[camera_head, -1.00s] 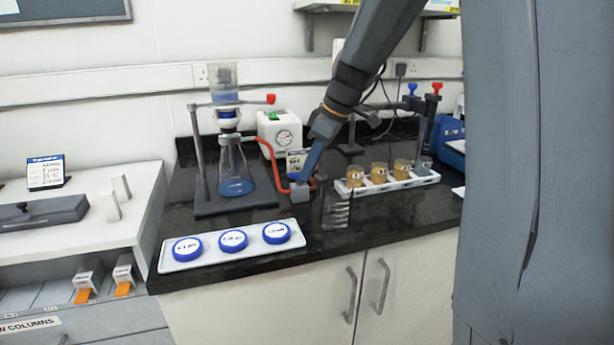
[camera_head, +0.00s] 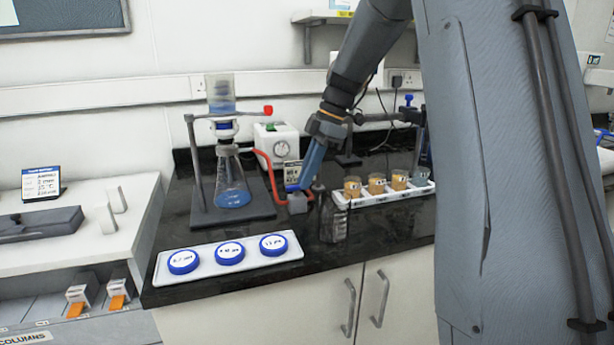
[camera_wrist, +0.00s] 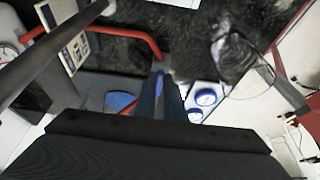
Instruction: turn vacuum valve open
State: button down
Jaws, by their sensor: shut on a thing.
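The vacuum valve is a small grey block (camera_head: 297,203) on the red tubing, at the end of the tube run beside the filter stand. My gripper (camera_head: 304,188) points down at it from the upper right, its fingertips at the valve's top. In the wrist view my gripper's fingers (camera_wrist: 160,98) are close together around a thin blue piece (camera_wrist: 158,80), which looks like the valve's handle. The fingers hide most of the handle, so its angle is hard to tell. The filter flask (camera_head: 233,185) holds blue liquid, under a funnel (camera_head: 222,95) on the stand.
A white pump (camera_head: 277,145) with a gauge stands behind the valve. A clear bottle (camera_head: 334,222) is close on the right, by a rack (camera_head: 375,199) of amber jars. A white tray (camera_head: 205,264) with blue-lidded discs lies in front.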

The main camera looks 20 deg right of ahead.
dwell(0.4)
jog(key=c, duration=1.8)
grip_release()
jog(key=shift+c, duration=0.2)
jog(key=v, duration=0.7)
jog(key=shift+d+r+b, duration=0.2)
jog(key=shift+r+b, duration=0.15)
